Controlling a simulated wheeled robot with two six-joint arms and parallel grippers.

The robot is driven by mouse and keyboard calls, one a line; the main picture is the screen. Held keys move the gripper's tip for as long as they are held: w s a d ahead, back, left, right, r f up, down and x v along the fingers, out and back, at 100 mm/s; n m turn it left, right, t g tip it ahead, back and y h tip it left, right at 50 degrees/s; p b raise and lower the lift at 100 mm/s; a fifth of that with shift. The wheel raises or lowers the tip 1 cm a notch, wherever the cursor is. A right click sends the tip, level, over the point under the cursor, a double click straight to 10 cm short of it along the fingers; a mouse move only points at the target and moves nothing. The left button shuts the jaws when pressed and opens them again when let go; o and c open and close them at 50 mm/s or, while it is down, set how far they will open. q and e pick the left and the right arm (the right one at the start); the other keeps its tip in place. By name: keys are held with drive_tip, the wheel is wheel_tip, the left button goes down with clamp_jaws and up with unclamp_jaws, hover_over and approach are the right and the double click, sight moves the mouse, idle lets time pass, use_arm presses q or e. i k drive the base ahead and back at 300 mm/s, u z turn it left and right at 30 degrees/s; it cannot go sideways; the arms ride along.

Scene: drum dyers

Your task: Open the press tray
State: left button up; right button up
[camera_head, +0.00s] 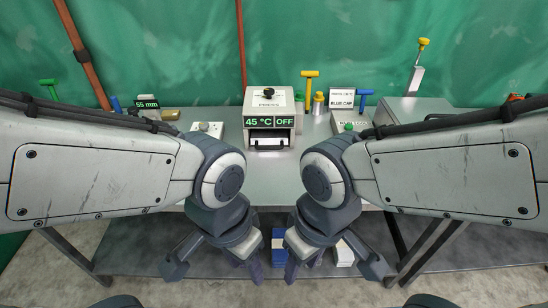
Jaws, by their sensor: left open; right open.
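The press (269,101) is a cream box on the grey table, near the middle of the view. Its front display reads 45 °C and OFF. The press tray (268,143) is at the bottom of its front, with a dark handle bar across a pale face; I cannot tell its exact position. My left gripper (215,274) and my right gripper (332,274) both hang low in front of the table edge. Both are open and empty, well below and in front of the press, touching nothing I can see.
A white box with a button (207,129) stands left of the press. A sign reading BLUE CAP (342,99) and a blue T-handle (364,97) stand right. A yellow T-handle (309,88) is beside the press. Blue and white stacks sit on the lower shelf (150,262).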

sight(280, 137)
drive_tip(key=u, duration=1.8)
drive_tip(key=i, duration=1.1)
drive_tip(key=z, duration=2.4)
